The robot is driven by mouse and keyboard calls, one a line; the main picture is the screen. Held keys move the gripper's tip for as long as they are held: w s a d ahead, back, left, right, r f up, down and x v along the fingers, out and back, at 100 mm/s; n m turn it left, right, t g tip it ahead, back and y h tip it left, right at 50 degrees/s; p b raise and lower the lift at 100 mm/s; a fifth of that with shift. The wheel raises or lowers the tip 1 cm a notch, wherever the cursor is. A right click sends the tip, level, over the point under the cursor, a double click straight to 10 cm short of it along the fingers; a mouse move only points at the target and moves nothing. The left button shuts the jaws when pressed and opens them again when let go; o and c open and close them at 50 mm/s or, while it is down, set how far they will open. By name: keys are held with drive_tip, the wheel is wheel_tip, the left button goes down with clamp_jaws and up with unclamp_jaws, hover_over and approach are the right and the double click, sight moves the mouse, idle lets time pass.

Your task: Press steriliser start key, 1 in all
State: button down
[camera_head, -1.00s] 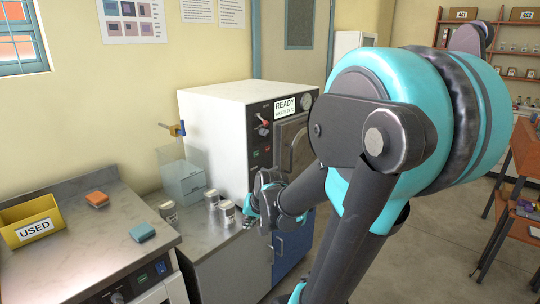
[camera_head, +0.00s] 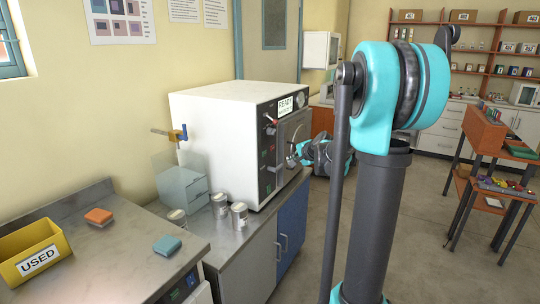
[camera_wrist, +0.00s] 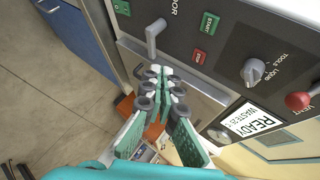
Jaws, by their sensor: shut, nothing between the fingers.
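The steriliser (camera_head: 215,125) is a white box with a dark front panel, standing on the counter, its READY sign at upper right. In the wrist view the green START key (camera_wrist: 208,25) is on the dark panel, above the red STOP key (camera_wrist: 199,56). My gripper (camera_wrist: 162,74) is shut and empty, its tips below and left of both keys in the picture, near the door handle (camera_wrist: 155,38). They appear apart from the START key; the exact gap is unclear. In the head view my gripper (camera_head: 294,158) is at the steriliser's front, partly hiding its door.
A grey knob (camera_wrist: 253,71) and a red-tipped lever (camera_wrist: 299,101) project from the panel near the keys. Lidded jars (camera_head: 239,215) stand on the counter (camera_head: 225,238) beside the steriliser. A yellow USED bin (camera_head: 35,256) is at left. Open floor lies right of the counter.

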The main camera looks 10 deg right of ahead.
sight(266, 155)
drive_tip(key=w+a, duration=0.5)
drive_tip(key=a, duration=0.2)
idle(0.6)
drive_tip(key=shift+w+a, duration=0.1)
drive_tip(key=shift+a, duration=0.1)
idle(1.2)
drive_tip(key=shift+w+a, duration=0.2)
drive_tip(key=shift+a, duration=0.05)
drive_tip(key=shift+w+a, duration=0.2)
drive_tip(key=shift+a, duration=0.1)
idle(0.7)
drive_tip(key=shift+d, duration=0.1)
drive_tip(key=shift+s+d, duration=0.45)
drive_tip(key=shift+d, duration=0.1)
drive_tip(key=shift+d, duration=0.1)
idle(0.3)
drive_tip(key=shift+s+d, duration=0.75)
drive_tip(key=shift+d, duration=0.2)
drive_tip(key=shift+s+d, duration=0.75)
drive_tip(key=shift+d, duration=0.2)
